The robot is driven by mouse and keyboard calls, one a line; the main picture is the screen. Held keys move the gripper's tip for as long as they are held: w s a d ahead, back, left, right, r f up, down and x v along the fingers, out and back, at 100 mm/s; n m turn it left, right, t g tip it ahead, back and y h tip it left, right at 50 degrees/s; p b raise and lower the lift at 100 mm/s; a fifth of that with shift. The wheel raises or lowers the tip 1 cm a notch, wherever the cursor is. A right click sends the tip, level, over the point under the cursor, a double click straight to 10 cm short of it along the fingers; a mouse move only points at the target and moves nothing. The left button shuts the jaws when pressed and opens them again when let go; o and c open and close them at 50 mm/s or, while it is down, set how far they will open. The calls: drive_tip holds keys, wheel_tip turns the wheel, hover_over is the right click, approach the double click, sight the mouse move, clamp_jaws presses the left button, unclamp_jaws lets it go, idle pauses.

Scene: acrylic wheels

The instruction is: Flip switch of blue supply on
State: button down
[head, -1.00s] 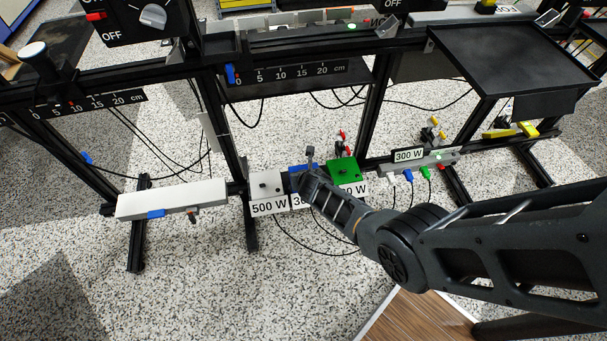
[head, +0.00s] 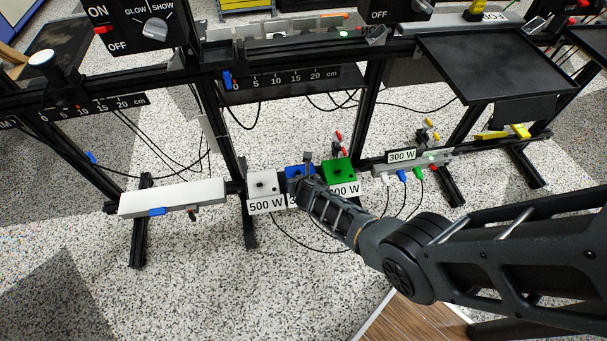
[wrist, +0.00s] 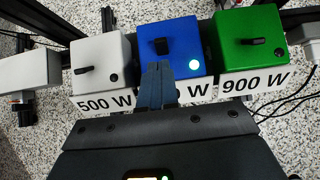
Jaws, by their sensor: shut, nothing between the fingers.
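The blue supply (wrist: 178,36) is a box in the middle of a row of three in the wrist view. Its black switch lever (wrist: 160,46) is on the top face, and a small round light (wrist: 193,65) at its near right corner glows pale. My gripper (wrist: 156,68) is shut and empty, its fingertips over the near part of the blue box, just below the lever in the picture. I cannot tell whether they touch the box. In the head view my arm reaches to the blue supply (head: 293,171) and hides part of it and its label.
A white 500 W supply (wrist: 98,52) stands close on the left and a green 900 W supply (wrist: 245,22) on the right; their lights are dark. A grey 300 W strip (head: 440,161) with plugged cables lies further right. Black frame bars rise behind.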

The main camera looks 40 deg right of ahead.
drive_tip(key=s+a+r+p, duration=0.2)
drive_tip(key=s+r+p, duration=0.1)
drive_tip(key=r+p, duration=0.4)
wheel_tip(320, 180, up, 2)
drive_tip(key=shift+r, duration=0.1)
idle(0.5)
drive_tip(key=s+a+r+m+t+y, duration=0.1)
drive_tip(key=s+a+r+m, duration=0.35)
drive_tip(key=s, duration=0.35)
drive_tip(key=s+a+r+m+t+y, duration=0.1)
drive_tip(key=s+a+r+m+t, duration=0.15)
drive_tip(key=s+a+m, duration=0.35)
drive_tip(key=s+a+r+m+y, duration=0.15)
drive_tip(key=s+r+m, duration=0.25)
drive_tip(key=s, duration=0.5)
drive_tip(key=s+a+r+m+t, duration=0.1)
drive_tip(key=s+r+m, duration=0.3)
drive_tip(key=r, duration=0.6)
drive_tip(key=s+r+m+t+y, duration=0.1)
drive_tip(key=s+r+m, duration=0.3)
drive_tip(key=r, duration=0.6)
drive_tip(key=s+a+r+m+t, duration=0.1)
drive_tip(key=s+r+m, duration=0.3)
drive_tip(key=r, duration=0.6)
drive_tip(key=m+t, duration=0.1)
drive_tip(key=m, duration=0.1)
drive_tip(key=shift+s+a+r+m, duration=0.2)
drive_tip(key=shift+s+a+m, duration=0.05)
drive_tip(key=shift+a+m, duration=0.1)
drive_tip(key=shift+y, duration=0.25)
